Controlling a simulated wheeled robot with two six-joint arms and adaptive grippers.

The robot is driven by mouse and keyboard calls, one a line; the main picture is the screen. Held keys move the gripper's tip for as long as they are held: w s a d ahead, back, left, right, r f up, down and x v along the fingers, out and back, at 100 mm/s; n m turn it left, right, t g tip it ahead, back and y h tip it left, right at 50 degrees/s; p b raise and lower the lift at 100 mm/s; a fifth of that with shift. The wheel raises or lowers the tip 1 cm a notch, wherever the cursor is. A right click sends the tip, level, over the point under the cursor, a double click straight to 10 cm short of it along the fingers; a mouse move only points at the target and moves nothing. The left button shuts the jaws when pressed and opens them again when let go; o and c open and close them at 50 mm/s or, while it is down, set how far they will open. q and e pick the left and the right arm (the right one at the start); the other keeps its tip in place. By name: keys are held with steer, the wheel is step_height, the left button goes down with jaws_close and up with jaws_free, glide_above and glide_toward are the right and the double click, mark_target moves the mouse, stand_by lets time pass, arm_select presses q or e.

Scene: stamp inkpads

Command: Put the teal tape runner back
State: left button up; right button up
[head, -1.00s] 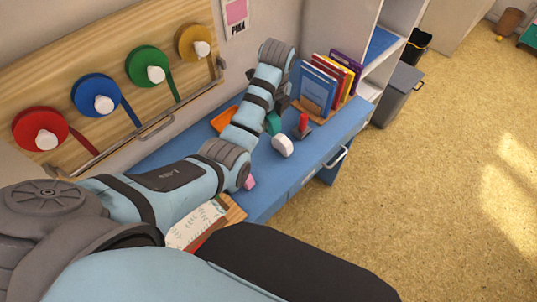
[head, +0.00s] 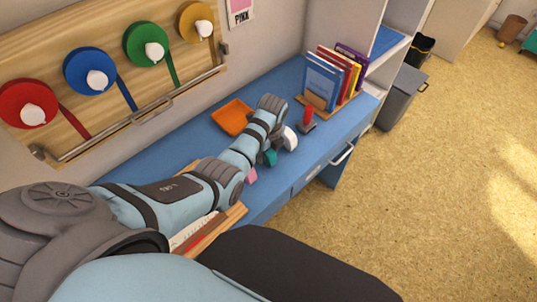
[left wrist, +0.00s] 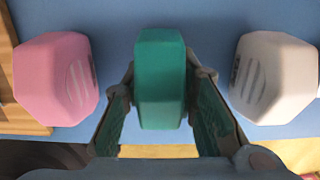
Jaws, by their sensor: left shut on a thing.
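The teal tape runner (left wrist: 160,95) is between the fingers of my left gripper (left wrist: 161,76), which is shut on it. In the head view the teal runner (head: 270,158) shows partly behind my left arm, near the desk's front edge. It stands in line between a pink tape runner (left wrist: 55,80) on the left and a white tape runner (left wrist: 274,78) on the right, with a gap on each side. Whether its underside touches the desk cannot be told. The pink runner (head: 251,176) and the white one (head: 290,139) also show in the head view. My right gripper is not in view.
An orange tray (head: 230,117) lies behind my left arm on the blue desk (head: 277,88). A red-handled stamp (head: 308,117) stands right of the white runner. Books (head: 323,80) stand at the desk's far end. Tape reels (head: 90,72) hang on the wall board.

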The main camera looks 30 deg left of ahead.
mark_target(269, 150)
arm_select(q)
steer(key=shift+f, duration=0.2)
steer(key=o, duration=1)
steer(key=shift+w, duration=0.1)
steer(key=r+p, duration=0.1)
steer(key=r, duration=0.3)
steer(key=d+r+p, duration=0.1)
steer(key=r, duration=0.2)
steer(key=r+p, duration=0.1)
steer(key=r, duration=0.3)
steer(key=shift+s+d+r+p, duration=0.15)
steer(key=shift+s+r+p, duration=0.1)
steer(key=shift+r+p, duration=0.1)
steer(key=shift+r, duration=0.35)
